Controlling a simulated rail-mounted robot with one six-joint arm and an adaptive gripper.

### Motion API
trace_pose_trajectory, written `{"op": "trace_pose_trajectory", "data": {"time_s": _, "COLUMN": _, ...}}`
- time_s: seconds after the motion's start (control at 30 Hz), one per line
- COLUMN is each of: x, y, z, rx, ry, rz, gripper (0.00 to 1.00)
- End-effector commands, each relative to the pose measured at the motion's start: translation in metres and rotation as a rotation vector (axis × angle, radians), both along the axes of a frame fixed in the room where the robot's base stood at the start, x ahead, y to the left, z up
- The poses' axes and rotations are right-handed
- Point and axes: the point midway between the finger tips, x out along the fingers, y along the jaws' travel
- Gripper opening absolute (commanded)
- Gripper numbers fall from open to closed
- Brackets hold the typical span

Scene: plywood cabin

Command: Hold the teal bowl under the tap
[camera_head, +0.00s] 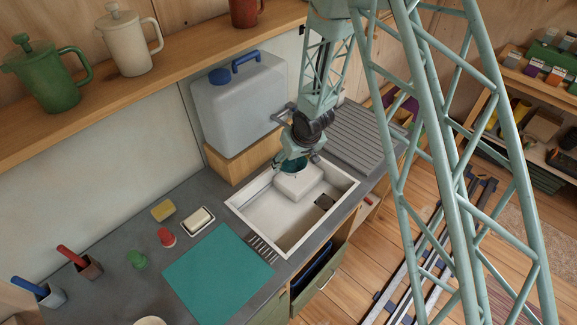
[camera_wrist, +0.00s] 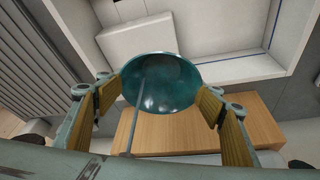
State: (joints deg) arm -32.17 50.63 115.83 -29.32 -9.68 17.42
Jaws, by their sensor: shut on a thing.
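The teal bowl (camera_wrist: 168,88) is between the two wood-faced fingers of my gripper (camera_wrist: 160,98), which are shut on it. Its shiny inside faces the wrist camera. In the head view my gripper (camera_head: 294,158) hangs over the back of the sink, and only a dark teal part of the bowl (camera_head: 292,166) shows below it. The tap (camera_head: 282,116) is at the tank's lower right, partly hidden by my wrist. In the wrist view a thin straight strip crosses the bowl's left part; I cannot tell whether it is water or a solid part.
A pale tank (camera_head: 238,98) stands on a wooden block (camera_head: 240,160) behind the white sink (camera_head: 262,222). A white block (camera_head: 298,184) is in the sink. A ribbed drainboard (camera_head: 362,137) lies right, a teal mat (camera_head: 217,272) left. A shelf (camera_head: 170,62) with jugs runs above.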

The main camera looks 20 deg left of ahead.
Motion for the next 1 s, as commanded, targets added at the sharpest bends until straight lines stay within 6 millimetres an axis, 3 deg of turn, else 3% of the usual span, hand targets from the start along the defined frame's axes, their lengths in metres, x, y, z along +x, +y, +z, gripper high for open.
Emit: {"op": "trace_pose_trajectory", "data": {"time_s": 1.0, "x": -0.005, "y": 0.01, "z": 0.0, "rx": 0.0, "ry": -0.001, "rz": 0.001, "gripper": 0.46}}
